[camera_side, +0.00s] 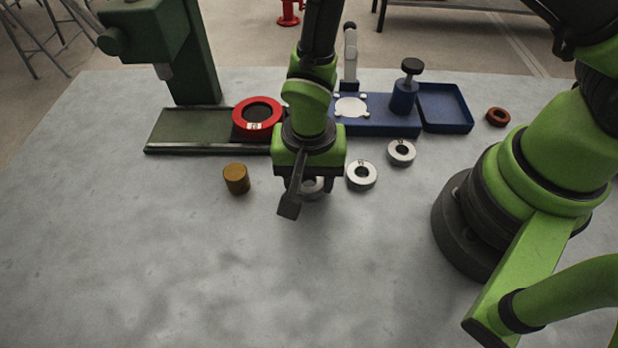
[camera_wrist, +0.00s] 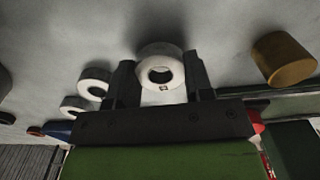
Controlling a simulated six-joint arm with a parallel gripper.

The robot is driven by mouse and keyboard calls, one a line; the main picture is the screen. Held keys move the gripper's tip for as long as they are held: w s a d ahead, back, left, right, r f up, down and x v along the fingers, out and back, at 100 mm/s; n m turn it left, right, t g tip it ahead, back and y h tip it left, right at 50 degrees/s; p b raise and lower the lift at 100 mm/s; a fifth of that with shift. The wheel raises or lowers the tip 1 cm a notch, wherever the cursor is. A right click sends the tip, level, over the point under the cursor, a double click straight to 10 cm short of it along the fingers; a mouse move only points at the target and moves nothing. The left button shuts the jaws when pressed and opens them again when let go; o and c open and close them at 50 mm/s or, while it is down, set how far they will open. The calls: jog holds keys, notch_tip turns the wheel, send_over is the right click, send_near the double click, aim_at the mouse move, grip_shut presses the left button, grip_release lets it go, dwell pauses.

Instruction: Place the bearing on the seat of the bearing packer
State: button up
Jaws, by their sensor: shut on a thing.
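A light grey bearing ring (camera_wrist: 174,52) is between the two fingers of my gripper (camera_side: 303,186) in the wrist view, and the fingers are shut on it. In the side view the same ring is mostly hidden behind my gripper, low over the table; I cannot tell if it touches the surface. The blue bearing packer (camera_side: 383,126) stands behind and to the right of my gripper. It has a round white seat (camera_side: 350,107), an upright lever and a dark knob on a blue post. The seat looks empty.
Two similar rings (camera_side: 362,183) (camera_side: 402,145) lie to the right of my gripper. A brown cylinder (camera_side: 236,179) stands left. A green press (camera_side: 184,118) with a red ring (camera_side: 258,128) is behind left. A small red-brown ring (camera_side: 498,117) lies far right. The front table is clear.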

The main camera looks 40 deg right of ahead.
notch_tip(320, 180, up, 9)
jog(key=w+d+r+n, duration=0.2)
jog(key=d+r+n, duration=0.2)
jog(key=d, duration=0.3)
jog(key=w+d+r+n, duration=0.1)
jog(key=d+r+n, duration=0.35)
jog(key=d, duration=0.35)
send_over(353, 108)
jog(key=shift+n, duration=0.25)
notch_tip(353, 108, down, 10)
jog(key=shift+r, duration=0.2)
jog(key=shift+w+f, duration=0.1)
jog(key=shift+f, duration=2.1)
jog(key=shift+f, duration=0.6)
jog(key=o, duration=1)
jog(key=shift+o, duration=0.2)
